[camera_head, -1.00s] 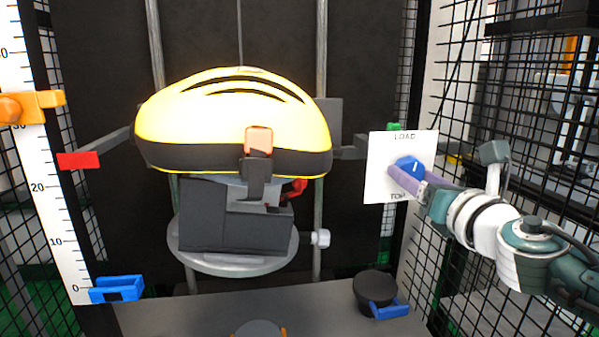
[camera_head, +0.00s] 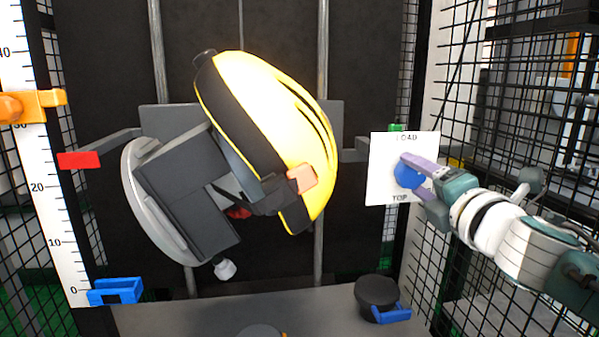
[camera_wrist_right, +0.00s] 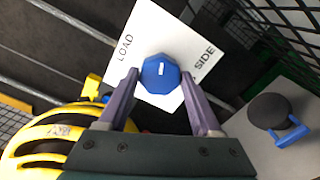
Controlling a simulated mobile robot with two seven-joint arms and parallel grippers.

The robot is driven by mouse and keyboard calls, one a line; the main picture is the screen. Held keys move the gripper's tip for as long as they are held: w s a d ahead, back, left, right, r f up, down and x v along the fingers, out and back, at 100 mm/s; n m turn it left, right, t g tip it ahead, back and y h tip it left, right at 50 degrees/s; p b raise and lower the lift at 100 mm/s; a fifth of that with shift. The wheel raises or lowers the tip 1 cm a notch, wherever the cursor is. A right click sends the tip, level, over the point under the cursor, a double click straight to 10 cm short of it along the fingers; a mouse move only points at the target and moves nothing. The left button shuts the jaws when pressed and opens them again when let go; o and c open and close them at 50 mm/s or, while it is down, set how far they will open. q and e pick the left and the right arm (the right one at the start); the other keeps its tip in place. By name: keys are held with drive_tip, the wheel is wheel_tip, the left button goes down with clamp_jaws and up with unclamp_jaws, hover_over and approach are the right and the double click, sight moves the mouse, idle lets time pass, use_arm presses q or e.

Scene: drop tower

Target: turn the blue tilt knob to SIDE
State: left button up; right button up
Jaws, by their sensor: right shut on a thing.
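The blue tilt knob (camera_head: 407,176) sits on a white plate (camera_head: 377,190) marked LOAD at the top and TOP at the bottom. In the right wrist view the knob (camera_wrist_right: 160,76) carries a short white mark, and SIDE shows at the plate's right. My right gripper (camera_wrist_right: 159,80) is shut on the knob, one purple finger on each side. The yellow helmet (camera_head: 270,100) on its grey mount (camera_head: 180,180) is steeply tilted, its crown facing right. My left gripper is not in view.
A scale (camera_head: 45,200) with an orange pointer (camera_head: 30,104) and a red tab (camera_head: 78,160) stands at left. A blue clip (camera_head: 115,291) is at its foot. A black round knob with a blue handle (camera_head: 390,313) is on the bench. Black mesh closes the right side.

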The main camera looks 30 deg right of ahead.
drive_tip(key=m, duration=0.3)
drive_tip(key=shift+m, duration=0.4)
drive_tip(key=m+p, duration=0.1)
drive_tip(key=m, duration=0.2)
drive_tip(key=shift+m, duration=0.3)
drive_tip(key=m+p, duration=0.1)
drive_tip(key=m, duration=0.2)
drive_tip(key=shift+r+m, duration=0.1)
drive_tip(key=shift+m, duration=0.2)
drive_tip(key=shift+m+p, duration=0.7)
drive_tip(key=shift+m, duration=1.2)
drive_tip(key=o, duration=1.4)
